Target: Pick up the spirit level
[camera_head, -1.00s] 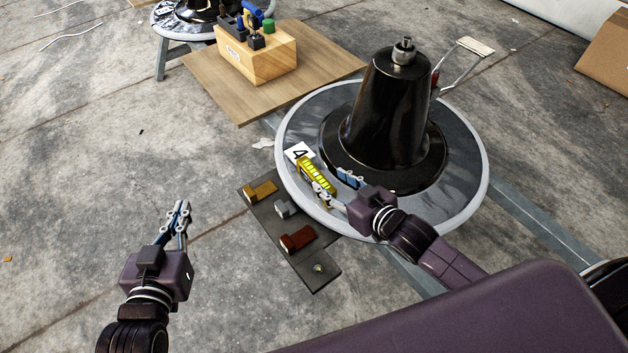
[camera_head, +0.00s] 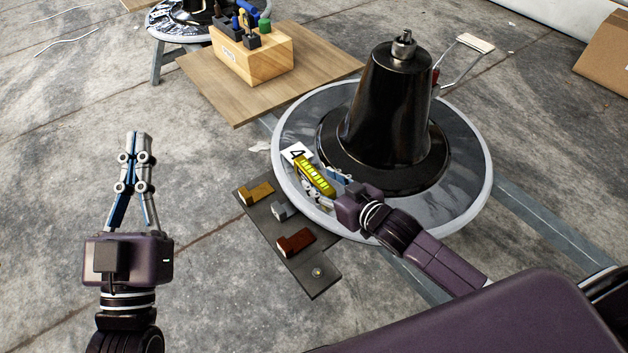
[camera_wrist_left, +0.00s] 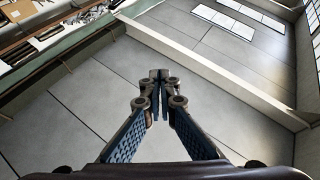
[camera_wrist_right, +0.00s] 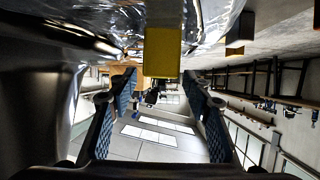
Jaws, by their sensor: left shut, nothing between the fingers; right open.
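The yellow spirit level (camera_head: 315,177) lies on the grey round base plate (camera_head: 462,208) of the barber chair, near its left rim, beside a white card marked 4 (camera_head: 295,153). My right gripper (camera_head: 326,184) is open at the near end of the level, and my wrist partly hides that area. In the right wrist view, the level's yellow end (camera_wrist_right: 163,52) shows between the two open fingers (camera_wrist_right: 160,82); I cannot tell whether they touch it. My left gripper (camera_head: 137,137) is shut and empty, held up at the left; its closed tips also show in the left wrist view (camera_wrist_left: 159,76).
A black cone-shaped column (camera_head: 390,110) rises from the base plate close behind the level. A dark tray (camera_head: 316,284) with several small blocks lies at the plate's left. A wooden block of tools (camera_head: 252,57) stands on a board (camera_head: 205,85). The floor at the left is clear.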

